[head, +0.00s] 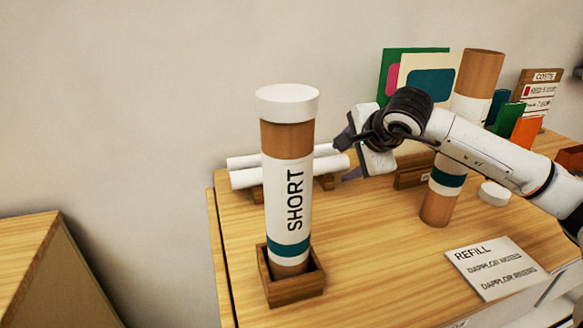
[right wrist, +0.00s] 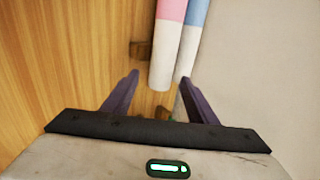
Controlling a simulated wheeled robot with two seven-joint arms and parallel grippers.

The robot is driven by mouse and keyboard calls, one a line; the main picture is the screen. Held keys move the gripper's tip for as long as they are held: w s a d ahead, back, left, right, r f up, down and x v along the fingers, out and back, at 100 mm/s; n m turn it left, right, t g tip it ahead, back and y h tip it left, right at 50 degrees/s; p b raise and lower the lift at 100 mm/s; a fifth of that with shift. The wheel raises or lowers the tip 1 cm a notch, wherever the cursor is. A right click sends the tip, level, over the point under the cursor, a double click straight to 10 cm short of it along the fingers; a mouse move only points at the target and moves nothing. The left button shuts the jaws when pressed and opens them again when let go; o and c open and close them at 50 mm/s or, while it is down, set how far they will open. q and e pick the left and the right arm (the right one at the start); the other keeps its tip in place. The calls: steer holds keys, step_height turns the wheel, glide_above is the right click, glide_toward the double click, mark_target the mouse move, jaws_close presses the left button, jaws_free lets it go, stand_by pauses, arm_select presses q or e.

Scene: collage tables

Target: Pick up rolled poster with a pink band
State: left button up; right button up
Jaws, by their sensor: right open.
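Two white rolled posters lie side by side behind the short tube in the head view. In the right wrist view, the poster with a pink band (right wrist: 164,50) lies beside one with a blue band (right wrist: 190,45). The pink-banded poster seems to be the front roll (head: 245,178) in the head view; the tube hides its middle. My right gripper (head: 350,172) is at the right end of the rolls, open and empty. In the wrist view its fingers (right wrist: 158,85) are spread, with the pink-banded poster's near end between their tips. My left gripper is not in view.
An upright tube marked SHORT (head: 287,190) stands in a wooden holder (head: 295,288) in front of the rolls. A taller tube (head: 440,205), a white cap (head: 494,193) and a REFILL card (head: 495,268) are to the right. The table's front middle (head: 385,270) is clear.

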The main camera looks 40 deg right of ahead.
steer(key=shift+x, duration=1.05)
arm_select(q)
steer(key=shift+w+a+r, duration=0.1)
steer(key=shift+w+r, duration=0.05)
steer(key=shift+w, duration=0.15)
arm_select(e)
steer(key=shift+w, duration=0.15)
steer(key=c, duration=1.2)
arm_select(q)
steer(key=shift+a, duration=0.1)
arm_select(e)
steer(key=shift+o, duration=0.2)
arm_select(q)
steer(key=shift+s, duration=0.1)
arm_select(e)
steer(key=shift+r, duration=0.1)
